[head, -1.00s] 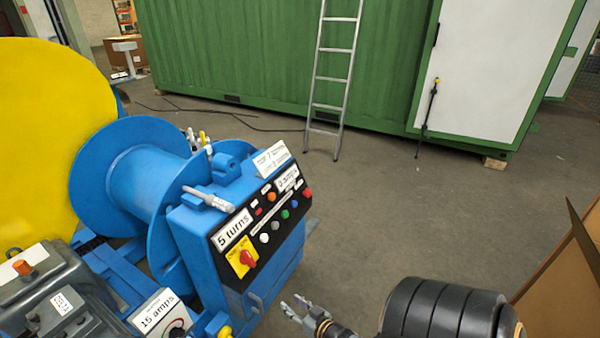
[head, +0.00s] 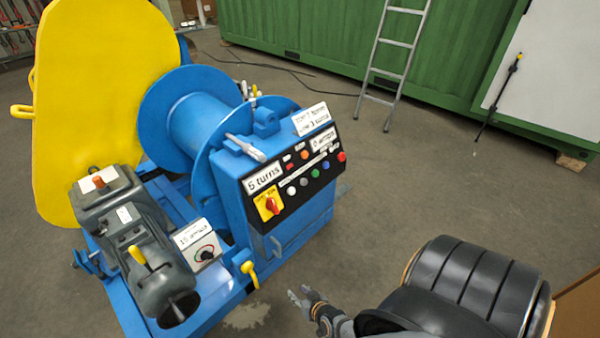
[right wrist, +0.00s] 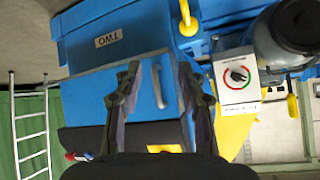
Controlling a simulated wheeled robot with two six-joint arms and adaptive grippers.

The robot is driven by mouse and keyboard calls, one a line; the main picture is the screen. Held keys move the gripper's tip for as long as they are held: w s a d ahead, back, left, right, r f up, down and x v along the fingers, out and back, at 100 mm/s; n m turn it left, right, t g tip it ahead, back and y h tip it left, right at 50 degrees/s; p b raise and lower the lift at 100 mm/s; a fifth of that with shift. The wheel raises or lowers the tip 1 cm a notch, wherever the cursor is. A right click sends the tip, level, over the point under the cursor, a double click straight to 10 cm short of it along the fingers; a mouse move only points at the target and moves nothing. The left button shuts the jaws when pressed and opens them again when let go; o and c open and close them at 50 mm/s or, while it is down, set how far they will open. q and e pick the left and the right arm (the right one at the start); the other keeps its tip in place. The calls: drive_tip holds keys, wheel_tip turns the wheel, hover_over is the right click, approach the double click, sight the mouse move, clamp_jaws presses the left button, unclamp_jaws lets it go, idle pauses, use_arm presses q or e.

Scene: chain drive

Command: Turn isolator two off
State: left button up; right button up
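A blue machine cabinet (head: 228,185) stands in the middle of the head view. Its sloped black panel carries a yellow plate with a red rotary switch (head: 270,205), below a "turns" label. In the right wrist view a label reading "TWO" (right wrist: 108,38) appears upside down on a blue surface, with a yellow lever (right wrist: 188,20) near it. The lever low on the frame also shows in the head view (head: 249,272). My right gripper (head: 303,297) is in front of the cabinet, apart from it. Its fingers (right wrist: 160,72) are open and empty. My left gripper is out of view.
A ladder (head: 393,65) leans on a green container (head: 320,35).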

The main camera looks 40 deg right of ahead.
drive_tip(key=w+d+r+n+t+b, duration=0.1)
drive_tip(key=w+d+r+t+b, duration=0.15)
drive_tip(key=w+d+r, duration=0.35)
drive_tip(key=n+t+y+b, duration=0.2)
drive_tip(key=n+t+y, duration=0.1)
drive_tip(key=n+t, duration=0.15)
approach(275, 204)
drive_tip(key=shift+m+t+h, duration=0.3)
drive_tip(key=shift+m, duration=0.05)
drive_tip(key=w+b, duration=0.1)
drive_tip(key=w, duration=0.1)
drive_tip(key=w+b, duration=0.1)
drive_tip(key=w, duration=0.2)
drive_tip(key=w+a+b, duration=0.1)
drive_tip(key=w+b, duration=0.1)
drive_tip(key=w, duration=0.1)
drive_tip(key=shift+f, duration=0.3)
drive_tip(key=shift+w+a+r, duration=0.1)
drive_tip(key=shift+w, duration=0.4)
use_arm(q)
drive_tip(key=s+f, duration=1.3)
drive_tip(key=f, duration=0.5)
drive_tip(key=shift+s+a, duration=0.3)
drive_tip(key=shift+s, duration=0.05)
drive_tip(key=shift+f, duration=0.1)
use_arm(e)
clamp_jaws()
